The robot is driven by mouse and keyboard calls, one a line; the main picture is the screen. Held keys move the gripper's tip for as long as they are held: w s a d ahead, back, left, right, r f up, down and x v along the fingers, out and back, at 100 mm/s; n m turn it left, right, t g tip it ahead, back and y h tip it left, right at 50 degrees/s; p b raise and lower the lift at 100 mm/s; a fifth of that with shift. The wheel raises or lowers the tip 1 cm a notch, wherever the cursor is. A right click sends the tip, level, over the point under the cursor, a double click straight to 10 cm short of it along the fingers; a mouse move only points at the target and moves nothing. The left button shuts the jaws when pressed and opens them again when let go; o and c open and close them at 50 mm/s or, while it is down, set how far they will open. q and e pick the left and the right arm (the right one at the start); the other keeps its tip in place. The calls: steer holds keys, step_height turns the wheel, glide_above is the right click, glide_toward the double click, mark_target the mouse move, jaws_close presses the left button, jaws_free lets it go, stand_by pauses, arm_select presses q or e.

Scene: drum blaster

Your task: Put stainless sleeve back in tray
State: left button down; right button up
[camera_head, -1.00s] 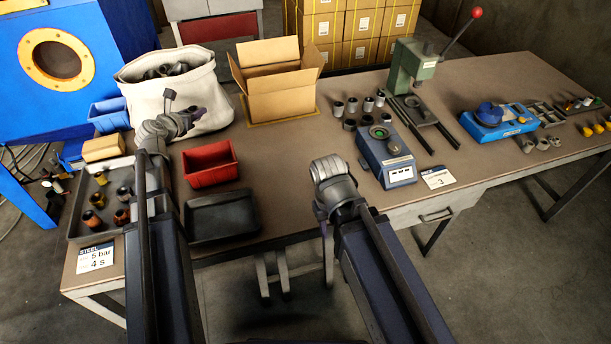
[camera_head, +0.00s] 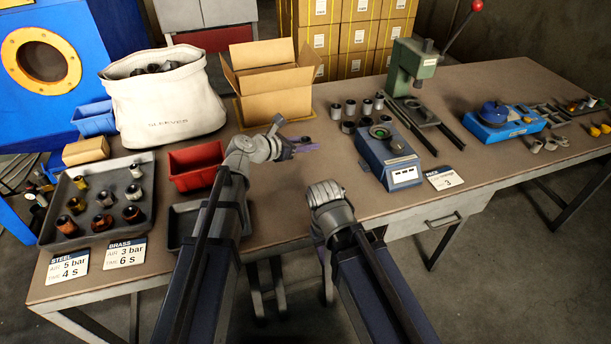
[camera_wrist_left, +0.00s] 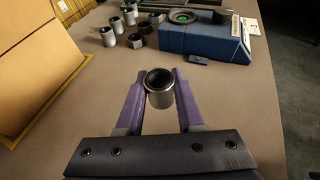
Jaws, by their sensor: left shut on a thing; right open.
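My left gripper (camera_head: 303,145) is over the middle of the bench. In the left wrist view its purple fingers (camera_wrist_left: 160,92) are shut on a grey metal sleeve (camera_wrist_left: 159,92). The sleeve is upright with its dark open end up. In the head view the sleeve is too small to make out. A grey tray (camera_head: 105,180) at the left end of the bench holds several steel, brass and copper-toned sleeves in rows. My right gripper (camera_head: 326,192) is open and lower, near the bench's front edge, with its fingertips mostly hidden.
A red bin (camera_head: 195,166), a black tray (camera_head: 181,218) and a white bag (camera_head: 165,105) stand between. An open cardboard box (camera_head: 275,100) is behind the left gripper. Several loose sleeves (camera_head: 350,107) stand beside a blue device (camera_head: 390,160) and green press (camera_head: 412,62).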

arm_select(q)
steer(key=b, duration=0.6)
glide_above(306, 174)
steer(key=shift+w+f, duration=0.15)
steer(key=shift+f, duration=3)
steer(key=shift+f, duration=0.1)
step_height(306, 174, down, 4)
steer(key=b, duration=0.3)
steer(key=shift+r+b, duration=0.25)
steer(key=shift+b, duration=0.15)
steer(key=shift+f, duration=0.15)
steer(key=c, duration=0.5)
jaws_free()
